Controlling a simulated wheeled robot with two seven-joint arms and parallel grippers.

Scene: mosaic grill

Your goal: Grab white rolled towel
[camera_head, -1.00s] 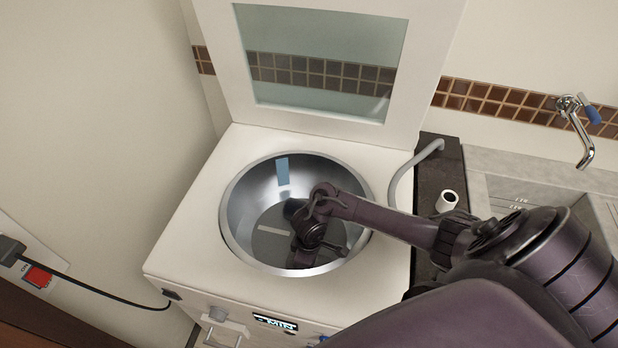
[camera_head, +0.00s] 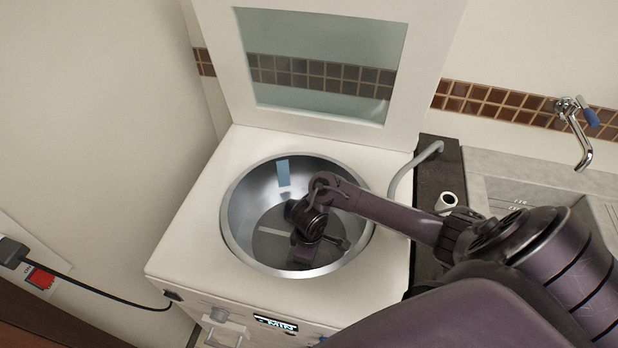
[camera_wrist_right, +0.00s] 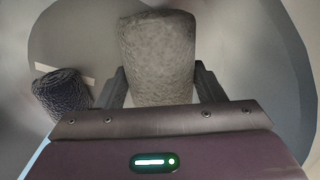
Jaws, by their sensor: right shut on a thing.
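The white rolled towel (camera_wrist_right: 158,58) shows large in the right wrist view, greyish in the shade, between the two fingers of my right gripper (camera_wrist_right: 158,85). The gripper is shut on it. In the head view my right arm reaches in from the right and my right gripper (camera_head: 308,225) is down inside the round metal drum (camera_head: 250,195). The towel is hidden there by the arm. A dark rolled towel (camera_wrist_right: 62,90) lies to the left in the right wrist view, apart from the gripper. My left gripper is not in view.
The white machine (camera_head: 200,245) has its glass-windowed lid (camera_head: 320,60) raised behind the drum. A grey hose (camera_head: 415,165), a small white roll (camera_head: 446,201) and a sink (camera_head: 530,195) with a tap (camera_head: 575,125) are to the right.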

